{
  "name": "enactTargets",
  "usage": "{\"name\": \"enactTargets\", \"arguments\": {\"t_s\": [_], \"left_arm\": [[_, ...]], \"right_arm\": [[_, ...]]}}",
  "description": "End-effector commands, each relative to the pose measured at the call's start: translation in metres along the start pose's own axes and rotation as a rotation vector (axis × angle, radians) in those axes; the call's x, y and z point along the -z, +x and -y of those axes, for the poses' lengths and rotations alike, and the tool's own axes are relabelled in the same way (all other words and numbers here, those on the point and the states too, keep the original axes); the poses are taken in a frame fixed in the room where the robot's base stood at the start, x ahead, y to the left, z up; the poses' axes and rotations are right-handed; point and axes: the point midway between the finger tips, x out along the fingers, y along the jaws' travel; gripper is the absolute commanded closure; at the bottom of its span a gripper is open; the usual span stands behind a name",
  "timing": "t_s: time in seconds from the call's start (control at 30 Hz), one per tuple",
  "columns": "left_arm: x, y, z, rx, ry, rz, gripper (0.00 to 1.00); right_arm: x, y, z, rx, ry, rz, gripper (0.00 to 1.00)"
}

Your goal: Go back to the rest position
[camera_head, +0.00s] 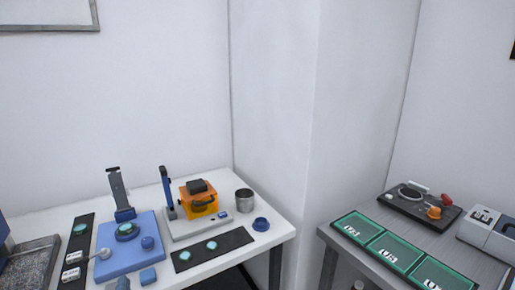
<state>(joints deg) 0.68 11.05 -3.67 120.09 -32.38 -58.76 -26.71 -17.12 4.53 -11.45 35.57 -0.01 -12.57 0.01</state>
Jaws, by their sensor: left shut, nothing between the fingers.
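Only a small dark tip (122,283) shows at the bottom edge, below the blue plate; it seems to be my left gripper, shut and empty. The rest of that arm is out of the picture. It touches nothing that I can make out. My right gripper is not in view. The white table (245,256) at the left and the grey table (470,262) at the right have no gripper over their middle.
The white table holds a blue base plate (112,260), an orange housing (199,201) on a pale stand, a metal cup (244,200) and dark strips with round discs. The grey table holds green trays (395,250) and a black device (420,207). A gap separates the tables.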

Motion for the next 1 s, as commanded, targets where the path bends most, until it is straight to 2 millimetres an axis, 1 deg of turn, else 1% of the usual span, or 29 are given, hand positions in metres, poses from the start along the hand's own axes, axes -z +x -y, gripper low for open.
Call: {"name": "enactTargets", "arguments": {"t_s": [0.03, 0.07, 0.1, 0.17, 0.2, 0.27, 0.3, 0.37, 0.4, 0.47, 0.5, 0.57, 0.6, 0.67, 0.7, 0.8, 0.87, 1.0], "left_arm": [[-0.008, -0.007, -0.018, -0.064, -0.041, 0.019, 1.00], [-0.013, -0.013, -0.030, -0.106, -0.072, 0.033, 1.00], [-0.019, -0.020, -0.046, -0.164, -0.113, 0.054, 1.00], [-0.029, -0.034, -0.069, -0.251, -0.171, 0.089, 1.00], [-0.036, -0.044, -0.085, -0.310, -0.210, 0.116, 1.00], [-0.045, -0.061, -0.107, -0.397, -0.265, 0.159, 1.00], [-0.051, -0.074, -0.121, -0.455, -0.301, 0.191, 1.00], [-0.059, -0.094, -0.140, -0.541, -0.352, 0.242, 1.00], [-0.065, -0.108, -0.152, -0.596, -0.384, 0.277, 1.00], [-0.071, -0.130, -0.168, -0.676, -0.427, 0.330, 1.00], [-0.076, -0.145, -0.177, -0.726, -0.453, 0.367, 1.00], [-0.082, -0.167, -0.190, -0.798, -0.488, 0.422, 1.00], [-0.085, -0.182, -0.197, -0.845, -0.511, 0.460, 1.00], [-0.090, -0.206, -0.206, -0.914, -0.541, 0.518, 1.00], [-0.093, -0.207, -0.216, -0.931, -0.546, 0.538, 1.00], [-0.102, -0.194, -0.244, -0.936, -0.532, 0.552, 1.00], [-0.109, -0.188, -0.262, -0.941, -0.526, 0.560, 1.00], [-0.131, -0.179, -0.306, -0.955, -0.508, 0.582, 1.00]], "right_arm": [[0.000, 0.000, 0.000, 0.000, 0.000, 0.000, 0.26], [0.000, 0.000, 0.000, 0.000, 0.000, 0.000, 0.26], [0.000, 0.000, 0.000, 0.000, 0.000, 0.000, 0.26], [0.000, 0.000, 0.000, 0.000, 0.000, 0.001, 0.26], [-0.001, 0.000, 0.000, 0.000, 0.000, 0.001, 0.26], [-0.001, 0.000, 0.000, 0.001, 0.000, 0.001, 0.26], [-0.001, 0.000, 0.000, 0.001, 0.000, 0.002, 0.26], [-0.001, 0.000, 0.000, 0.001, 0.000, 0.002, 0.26], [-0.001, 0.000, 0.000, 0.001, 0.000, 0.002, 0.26], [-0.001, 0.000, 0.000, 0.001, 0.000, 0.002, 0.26], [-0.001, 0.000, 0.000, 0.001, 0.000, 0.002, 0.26], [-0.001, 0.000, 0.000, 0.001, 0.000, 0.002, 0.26], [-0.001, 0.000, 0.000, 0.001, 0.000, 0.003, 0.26], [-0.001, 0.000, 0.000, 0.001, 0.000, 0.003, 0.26], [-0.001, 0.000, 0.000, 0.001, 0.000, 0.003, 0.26], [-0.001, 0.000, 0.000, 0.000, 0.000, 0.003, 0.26], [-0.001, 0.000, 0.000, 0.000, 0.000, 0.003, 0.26], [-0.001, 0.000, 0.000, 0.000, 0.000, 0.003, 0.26]]}}
